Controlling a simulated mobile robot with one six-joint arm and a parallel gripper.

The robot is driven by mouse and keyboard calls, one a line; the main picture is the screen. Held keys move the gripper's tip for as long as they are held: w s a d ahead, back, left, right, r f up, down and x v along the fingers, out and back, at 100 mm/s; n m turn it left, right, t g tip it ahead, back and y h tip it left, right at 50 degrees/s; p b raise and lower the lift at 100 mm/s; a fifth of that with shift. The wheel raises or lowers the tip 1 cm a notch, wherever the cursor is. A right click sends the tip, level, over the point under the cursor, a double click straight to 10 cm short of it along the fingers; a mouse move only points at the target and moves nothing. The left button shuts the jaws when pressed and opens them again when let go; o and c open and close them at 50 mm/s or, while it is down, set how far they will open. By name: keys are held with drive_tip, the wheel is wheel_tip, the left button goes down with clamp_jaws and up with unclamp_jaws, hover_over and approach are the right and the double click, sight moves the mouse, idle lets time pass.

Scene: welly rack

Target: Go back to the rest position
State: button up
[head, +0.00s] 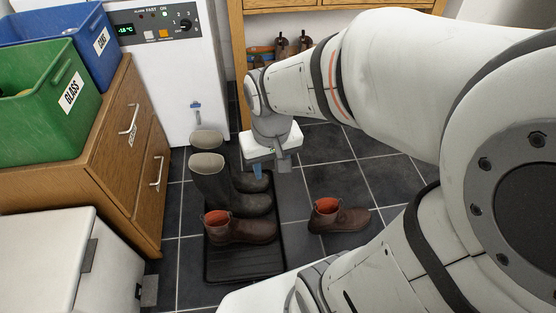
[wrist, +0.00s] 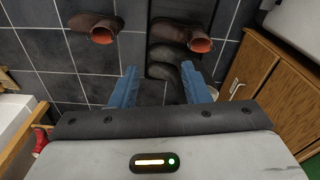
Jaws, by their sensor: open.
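My gripper (head: 283,164) hangs above the floor by the far right side of the black boot tray (head: 243,268). In the wrist view its two blue fingers (wrist: 160,76) are apart with nothing held between them. A pair of dark grey wellies (head: 214,187) stands upright on the tray, the far one partly hidden. A brown ankle boot (head: 240,230) with orange lining stands at the tray's near part. Its like, another brown boot (head: 340,216), stands on the tiles right of the tray; it also shows in the wrist view (wrist: 92,23).
A wooden cabinet (head: 150,165) with green (head: 50,105) and blue (head: 85,45) bins stands left. A white freezer (head: 165,65) is behind the tray. A wooden rack (head: 237,75) with more footwear stands at the back. A white box (head: 50,265) is near left. Tiles right of the tray are mostly clear.

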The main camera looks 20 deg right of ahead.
drive_tip(key=s, duration=0.1)
drive_tip(key=s+d+r, duration=0.1)
drive_tip(key=s, duration=0.1)
drive_tip(key=shift+s+d, duration=0.1)
drive_tip(key=shift+d, duration=0.1)
